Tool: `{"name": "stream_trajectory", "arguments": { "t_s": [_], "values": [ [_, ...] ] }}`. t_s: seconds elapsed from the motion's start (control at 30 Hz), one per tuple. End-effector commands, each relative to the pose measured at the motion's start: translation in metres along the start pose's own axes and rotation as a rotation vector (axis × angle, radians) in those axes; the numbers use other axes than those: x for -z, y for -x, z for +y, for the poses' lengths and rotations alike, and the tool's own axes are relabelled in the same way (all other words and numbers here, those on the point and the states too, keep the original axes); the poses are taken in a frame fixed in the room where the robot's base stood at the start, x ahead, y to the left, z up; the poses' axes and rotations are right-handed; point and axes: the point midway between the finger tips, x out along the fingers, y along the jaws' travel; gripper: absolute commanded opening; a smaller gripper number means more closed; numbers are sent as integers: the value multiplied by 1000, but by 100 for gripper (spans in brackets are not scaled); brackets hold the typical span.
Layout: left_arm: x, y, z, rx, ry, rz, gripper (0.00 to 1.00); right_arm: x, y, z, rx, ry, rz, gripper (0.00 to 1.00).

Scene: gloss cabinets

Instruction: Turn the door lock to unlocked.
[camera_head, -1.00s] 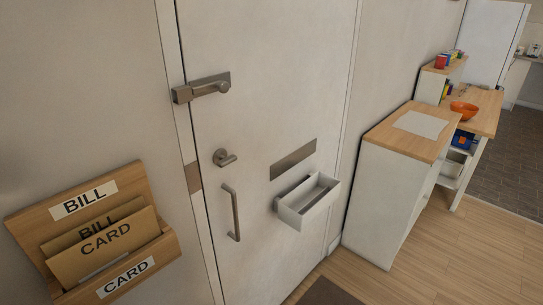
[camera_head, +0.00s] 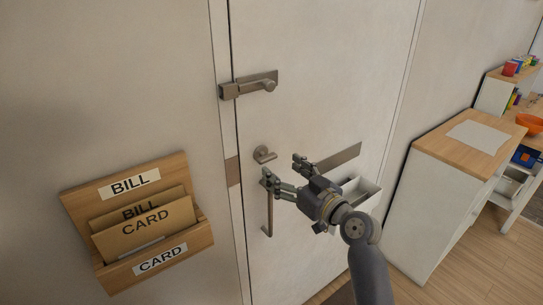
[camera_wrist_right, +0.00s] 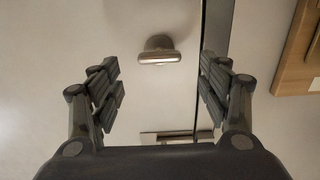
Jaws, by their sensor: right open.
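The door lock is a small metal thumb-turn (camera_head: 264,154) on the white door (camera_head: 325,60), its bar pointing roughly sideways. It also shows in the right wrist view (camera_wrist_right: 158,56), between and beyond the fingers. My right gripper (camera_head: 283,168) is open and empty in front of the door, just below and right of the lock in the head view. In the right wrist view the gripper (camera_wrist_right: 160,92) has its fingers wide apart, not touching the lock. My left gripper is not in view.
A slide bolt (camera_head: 250,86) sits above the lock, a vertical pull handle (camera_head: 268,215) below it. A mail slot (camera_head: 338,157) and open white box (camera_head: 358,195) are to the right. A wooden letter rack (camera_head: 190,238) hangs left of the door. A white cabinet (camera_head: 440,205) stands right.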

Motion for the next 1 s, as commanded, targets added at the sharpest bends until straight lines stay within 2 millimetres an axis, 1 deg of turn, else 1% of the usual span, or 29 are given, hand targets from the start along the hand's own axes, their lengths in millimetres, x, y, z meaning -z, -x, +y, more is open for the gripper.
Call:
{"name": "stream_trajectory", "arguments": {
  "t_s": [0.03, 0.2, 0.4, 0.6, 0.9, 0.93, 0.97, 1.0],
  "values": [
    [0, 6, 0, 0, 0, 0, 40, 4, -10, 0, 1, -4, 0, 70],
    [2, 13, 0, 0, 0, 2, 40, 3, -38, 0, 0, -4, 0, 70],
    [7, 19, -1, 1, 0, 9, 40, 1, -62, 0, 0, -2, -1, 70],
    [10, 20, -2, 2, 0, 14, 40, -1, -73, 0, -1, -1, -2, 70],
    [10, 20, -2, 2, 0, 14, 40, -1, -75, 0, -1, 0, -2, 70],
    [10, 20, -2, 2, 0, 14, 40, -1, -74, 0, -1, -1, -2, 65],
    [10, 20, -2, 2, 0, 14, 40, -1, -74, 0, -1, -1, -2, 59],
    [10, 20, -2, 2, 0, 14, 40, -1, -74, 0, -1, -1, -2, 50]
  ]
}}
